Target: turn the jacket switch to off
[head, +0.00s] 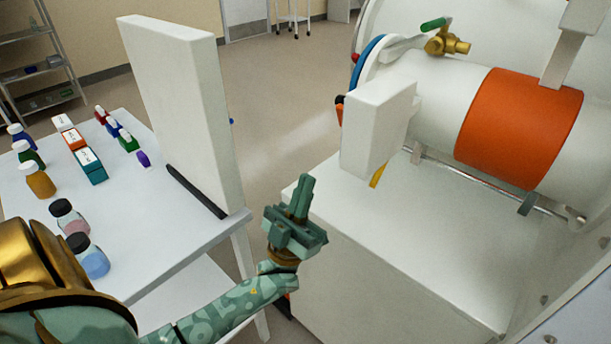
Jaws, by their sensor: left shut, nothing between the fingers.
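An orange jacket band (519,128) wraps the white horizontal cylinder (432,100) at the right. I cannot make out a switch for it for certain. A white box (377,125) stands in front of the cylinder's left end, with small black and orange parts (339,110) at its left edge; its far side is hidden. My left gripper (303,182) is shut and empty, pointing up, in front of the white cabinet's left edge and below the box in the picture. It appears apart from both. My right gripper is out of view.
A white cabinet (400,235) fills the lower right. A brass valve with a green handle (434,24) sits above the cylinder. At left, a table (150,235) holds several bottles and small boxes, with an upright white panel (185,105) at its edge. Open floor lies behind.

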